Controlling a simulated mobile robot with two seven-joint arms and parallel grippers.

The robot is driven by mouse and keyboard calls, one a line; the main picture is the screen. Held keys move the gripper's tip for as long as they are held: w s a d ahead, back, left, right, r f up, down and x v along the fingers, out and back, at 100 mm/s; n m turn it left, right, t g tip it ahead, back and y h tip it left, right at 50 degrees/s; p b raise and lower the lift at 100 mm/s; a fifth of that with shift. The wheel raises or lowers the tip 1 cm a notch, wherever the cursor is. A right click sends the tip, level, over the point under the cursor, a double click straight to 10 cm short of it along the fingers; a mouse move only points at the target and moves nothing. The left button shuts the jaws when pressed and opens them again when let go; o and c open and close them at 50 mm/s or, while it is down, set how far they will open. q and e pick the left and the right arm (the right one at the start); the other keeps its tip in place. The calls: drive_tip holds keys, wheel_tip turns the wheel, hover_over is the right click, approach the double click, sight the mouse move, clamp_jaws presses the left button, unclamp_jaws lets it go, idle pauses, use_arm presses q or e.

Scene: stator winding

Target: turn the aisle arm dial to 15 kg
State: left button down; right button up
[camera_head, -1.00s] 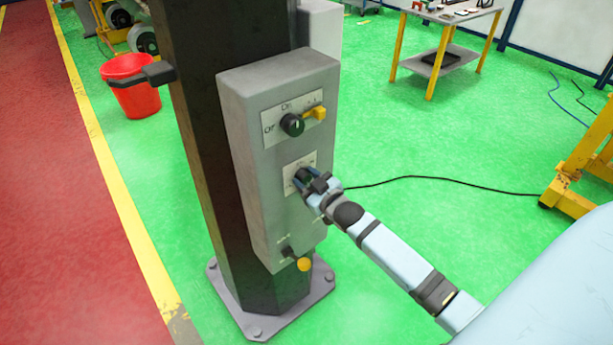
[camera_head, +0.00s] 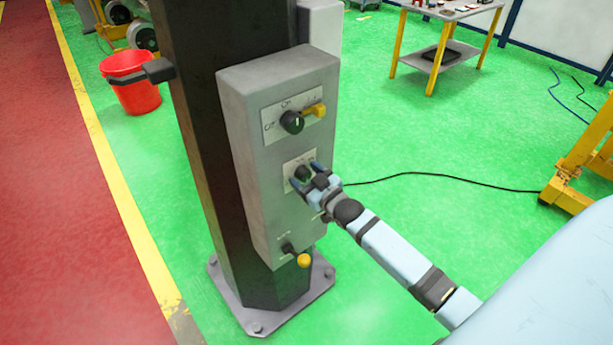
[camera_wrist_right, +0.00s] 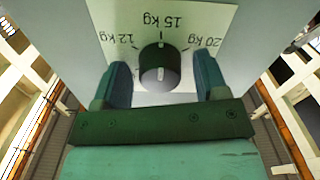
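The aisle arm dial (camera_wrist_right: 160,68) is a dark round knob on a white plate (camera_wrist_right: 195,20) marked 12 kg, 15 kg and 20 kg. In the right wrist view the lettering is upside down. The pale line on the knob's face is upright and appears lined up with the 15 kg mark. My right gripper (camera_wrist_right: 164,85) is open, with one finger on each side of the knob and a gap to both. In the head view the right gripper (camera_head: 304,176) partly hides the dial and its plate. My left gripper is not in view.
The grey control box (camera_head: 290,225) is fixed to a dark column (camera_head: 195,130). Above the dial is a black switch (camera_head: 291,122) with a yellow piece (camera_head: 315,110); below is a yellow-tipped lever (camera_head: 303,261). A red bucket (camera_head: 140,97) stands left behind.

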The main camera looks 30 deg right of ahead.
drive_tip(key=s+d+b, duration=0.1)
drive_tip(key=s+b, duration=0.1)
drive_tip(key=s, duration=1.1)
drive_tip(key=shift+s, duration=0.4)
